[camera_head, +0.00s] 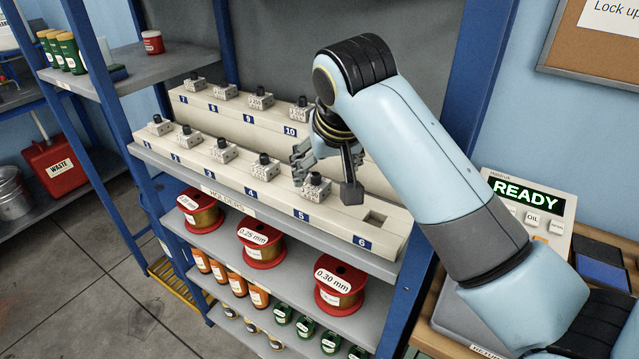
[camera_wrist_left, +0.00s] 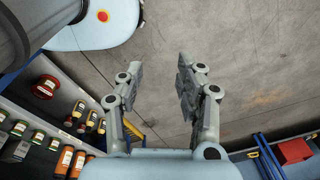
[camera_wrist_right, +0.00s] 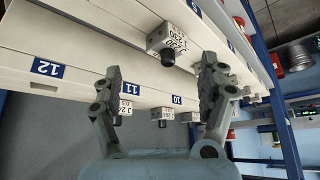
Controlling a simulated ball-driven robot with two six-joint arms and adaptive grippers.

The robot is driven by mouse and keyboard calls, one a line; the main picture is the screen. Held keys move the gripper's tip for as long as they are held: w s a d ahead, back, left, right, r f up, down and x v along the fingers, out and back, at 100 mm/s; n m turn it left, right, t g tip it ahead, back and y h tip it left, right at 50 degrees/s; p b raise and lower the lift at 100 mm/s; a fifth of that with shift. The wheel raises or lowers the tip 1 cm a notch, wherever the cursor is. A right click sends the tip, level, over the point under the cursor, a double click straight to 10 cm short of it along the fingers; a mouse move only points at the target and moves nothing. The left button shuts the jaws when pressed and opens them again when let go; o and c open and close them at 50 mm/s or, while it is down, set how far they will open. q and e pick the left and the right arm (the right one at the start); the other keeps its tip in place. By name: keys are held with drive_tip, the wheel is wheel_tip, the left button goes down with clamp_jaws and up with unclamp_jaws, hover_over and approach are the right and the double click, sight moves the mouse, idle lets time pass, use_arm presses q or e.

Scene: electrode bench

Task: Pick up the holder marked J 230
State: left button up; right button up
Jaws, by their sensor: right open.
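Pale holders with black knobs stand in two stepped rows on the rack. The holder in slot 5 (camera_head: 313,187) has small lettering, unreadable in the head view. My right gripper (camera_head: 328,170) is open and empty, just above it. In the right wrist view a holder (camera_wrist_right: 166,40), seemingly the same one, shows a J and a number starting with 2; I cannot read the rest surely. It lies beyond the open right fingers (camera_wrist_right: 160,72), apart from them. My left gripper (camera_wrist_left: 157,85) is open and empty over floor, outside the head view.
Other holders stand in slot 4 (camera_head: 264,167), slot 3 (camera_head: 223,151) and the back row (camera_head: 261,98). Slot 6 (camera_head: 374,219) is an empty socket. Wire spools (camera_head: 341,289) sit below. A blue post (camera_head: 408,290) rises at the rack's right side.

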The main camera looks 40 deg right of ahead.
sight(316, 175)
drive_tip(key=shift+w+a+f, duration=0.55)
drive_tip(key=shift+w+a, duration=0.1)
drive_tip(key=shift+w, duration=0.05)
drive_tip(key=shift+w+d+f+p, duration=0.35)
drive_tip(key=shift+w+f, duration=0.1)
drive_tip(key=shift+f, duration=0.1)
drive_tip(key=shift+w+d+f+p, duration=0.2)
drive_tip(key=shift+w+f+p, duration=0.2)
drive_tip(key=shift+f, duration=0.1)
drive_tip(key=shift+w+d+f, duration=0.2)
drive_tip(key=shift+f, duration=0.25)
drive_tip(key=shift+w+d+f, duration=0.15)
drive_tip(key=shift+d+f, duration=0.05)
drive_tip(key=shift+f, duration=0.2)
drive_tip(key=shift+a, duration=0.1)
drive_tip(key=shift+c, duration=0.3)
drive_tip(key=c, duration=0.9)
use_arm(q)
drive_tip(key=w+r, duration=0.1)
drive_tip(key=w+a, duration=0.1)
drive_tip(key=shift+w+r+t, duration=0.3)
drive_tip(key=shift+w+r, duration=0.05)
drive_tip(key=shift+w, duration=0.05)
use_arm(e)
drive_tip(key=shift+w, duration=0.1)
drive_tip(key=c, duration=0.6)
